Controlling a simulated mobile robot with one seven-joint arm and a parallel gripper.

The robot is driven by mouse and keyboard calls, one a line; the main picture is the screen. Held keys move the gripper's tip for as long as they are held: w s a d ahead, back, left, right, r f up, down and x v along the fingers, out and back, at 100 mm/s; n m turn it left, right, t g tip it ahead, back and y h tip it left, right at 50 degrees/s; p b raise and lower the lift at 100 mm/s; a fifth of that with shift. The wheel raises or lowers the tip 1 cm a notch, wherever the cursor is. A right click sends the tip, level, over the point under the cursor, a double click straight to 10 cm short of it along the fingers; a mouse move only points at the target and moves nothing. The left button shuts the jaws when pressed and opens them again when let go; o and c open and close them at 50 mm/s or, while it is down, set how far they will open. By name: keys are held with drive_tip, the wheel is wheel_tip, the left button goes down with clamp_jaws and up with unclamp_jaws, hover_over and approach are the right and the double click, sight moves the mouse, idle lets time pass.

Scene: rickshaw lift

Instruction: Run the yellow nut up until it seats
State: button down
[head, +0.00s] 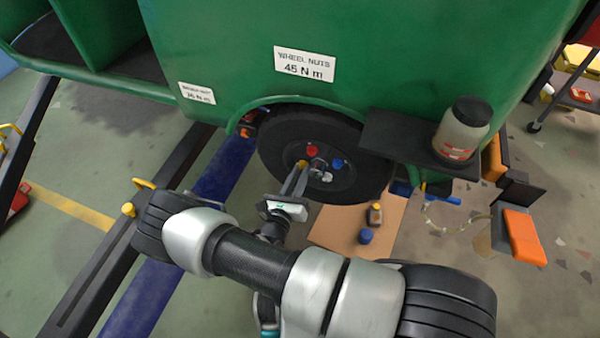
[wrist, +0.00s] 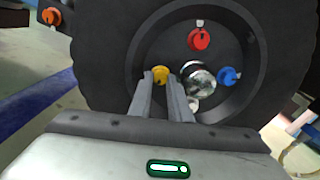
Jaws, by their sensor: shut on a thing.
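The yellow nut (wrist: 160,74) is on the left side of the wheel's hub face, between my fingertips. It also shows in the head view (head: 302,163). My gripper (wrist: 160,82) is shut on it, with one finger on each side. The black wheel (head: 350,182) stands under the green body. A red nut (wrist: 199,39) is at the top of the hub face and a blue nut (wrist: 229,76) at the right. A shiny metal hub cap (wrist: 199,78) is in the middle. A pale piece below it (wrist: 193,103) is partly hidden by my finger. The yellow nut's seating face is hidden.
The green body (head: 230,60) overhangs the wheel; its label (head: 305,64) reads "WHEEL NUTS 45 N m". A jar (head: 461,130) stands on a black shelf (head: 392,140) at the right. A brown sheet (head: 335,228) lies below the wheel. A blue beam (head: 222,172) runs at the left.

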drive_tip(key=m, duration=0.3)
drive_tip(key=m+p, duration=0.1)
drive_tip(key=m, duration=0.2)
drive_tip(key=shift+s+a+f+m, duration=0.1)
drive_tip(key=shift+s+a+m, duration=0.05)
drive_tip(key=shift+m, duration=0.15)
idle(0.4)
drive_tip(key=c, duration=1.9)
unclamp_jaws()
drive_tip(key=p+v, duration=0.1)
drive_tip(key=v, duration=1.6)
drive_tip(key=shift+s, duration=0.15)
